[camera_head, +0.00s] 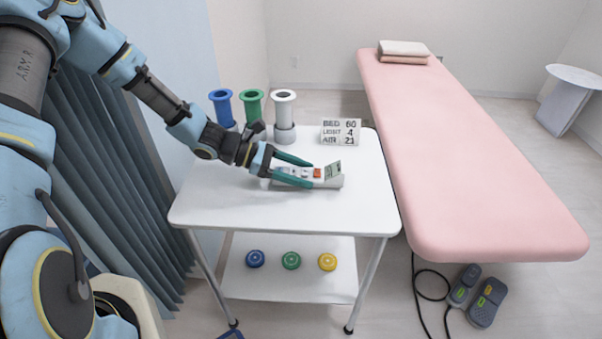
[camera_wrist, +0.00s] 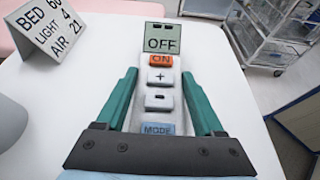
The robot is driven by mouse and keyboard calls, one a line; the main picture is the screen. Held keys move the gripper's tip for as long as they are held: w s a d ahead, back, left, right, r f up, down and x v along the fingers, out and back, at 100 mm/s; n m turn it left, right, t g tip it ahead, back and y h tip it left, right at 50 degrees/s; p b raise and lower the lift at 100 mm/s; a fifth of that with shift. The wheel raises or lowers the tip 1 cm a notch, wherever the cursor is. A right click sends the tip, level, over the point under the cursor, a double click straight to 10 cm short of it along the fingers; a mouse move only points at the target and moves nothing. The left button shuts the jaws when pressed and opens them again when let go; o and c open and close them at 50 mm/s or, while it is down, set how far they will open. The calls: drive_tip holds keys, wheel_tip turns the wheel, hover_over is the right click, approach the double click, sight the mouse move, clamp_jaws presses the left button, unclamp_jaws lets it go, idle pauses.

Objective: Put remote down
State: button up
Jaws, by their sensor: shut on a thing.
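The remote (camera_head: 317,173) is white with an orange ON button and a grey-green display. In the wrist view the remote (camera_wrist: 159,88) points away from me, its display reads OFF, and +, - and MODE buttons show. My gripper (camera_head: 311,175) is shut on the remote, one teal finger along each side; both fingers also show in the wrist view (camera_wrist: 160,76). A pale block or holder (camera_head: 335,183) shows under and beside the remote on the white table (camera_head: 230,206). I cannot tell whether the remote touches it.
A sign (camera_head: 340,131) reading BED 60, LIGHT 4, AIR 21 stands behind the remote. Blue (camera_head: 222,107), green (camera_head: 252,107) and white (camera_head: 284,115) spool-like stands are at the table's back left. A pink bed (camera_head: 460,160) is to the right. The table's front is clear.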

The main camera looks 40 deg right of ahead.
drive_tip(key=shift+f, duration=0.25)
drive_tip(key=shift+f, duration=0.15)
drive_tip(key=o, duration=1.5)
drive_tip(key=shift+r, duration=0.2)
drive_tip(key=b+v, duration=0.1)
drive_tip(key=v, duration=1.1)
drive_tip(key=shift+f, duration=0.1)
